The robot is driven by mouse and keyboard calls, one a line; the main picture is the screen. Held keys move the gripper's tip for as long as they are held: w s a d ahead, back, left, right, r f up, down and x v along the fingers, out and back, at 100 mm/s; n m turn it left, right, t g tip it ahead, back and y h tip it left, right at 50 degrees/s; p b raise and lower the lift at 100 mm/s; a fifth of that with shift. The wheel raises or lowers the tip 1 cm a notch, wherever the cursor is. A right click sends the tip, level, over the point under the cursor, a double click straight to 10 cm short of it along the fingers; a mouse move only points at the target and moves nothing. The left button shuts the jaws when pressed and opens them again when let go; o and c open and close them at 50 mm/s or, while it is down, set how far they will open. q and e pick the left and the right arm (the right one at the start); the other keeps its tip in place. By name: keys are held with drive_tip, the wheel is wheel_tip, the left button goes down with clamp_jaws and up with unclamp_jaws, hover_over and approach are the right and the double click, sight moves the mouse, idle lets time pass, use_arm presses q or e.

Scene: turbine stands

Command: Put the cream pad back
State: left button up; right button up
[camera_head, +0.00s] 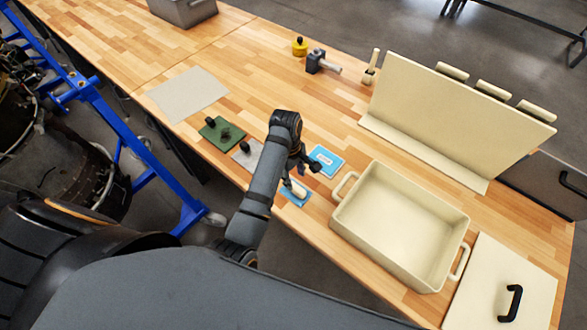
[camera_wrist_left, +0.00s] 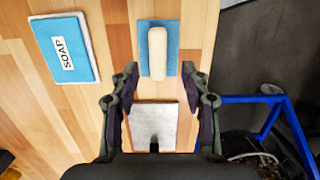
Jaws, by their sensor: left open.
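A cream rounded bar (camera_wrist_left: 158,53), the only cream pad-like piece I make out, lies on a blue rectangle (camera_wrist_left: 172,35) on the wooden bench. In the head view the cream bar (camera_head: 299,188) is partly hidden by my left gripper (camera_head: 300,177). In the left wrist view my left gripper (camera_wrist_left: 160,85) is open, one finger on each side, with the bar just beyond the fingertips and nothing between them. A grey pad with a black knob (camera_wrist_left: 165,115) lies nearer, seen between the fingers. My right gripper is not in view.
A blue SOAP pack (camera_head: 325,161) lies close by; it also shows in the left wrist view (camera_wrist_left: 62,48). A green pad (camera_head: 221,133) lies left of the arm. A cream tray (camera_head: 366,238) and upright cream board (camera_head: 455,115) stand to the right. The bench's near edge is close.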

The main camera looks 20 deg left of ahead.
use_arm(q)
drive_tip(key=r, duration=0.4)
drive_tip(key=shift+w+a+r, duration=0.1)
drive_tip(key=shift+a+r, duration=0.2)
drive_tip(key=shift+r, duration=0.1)
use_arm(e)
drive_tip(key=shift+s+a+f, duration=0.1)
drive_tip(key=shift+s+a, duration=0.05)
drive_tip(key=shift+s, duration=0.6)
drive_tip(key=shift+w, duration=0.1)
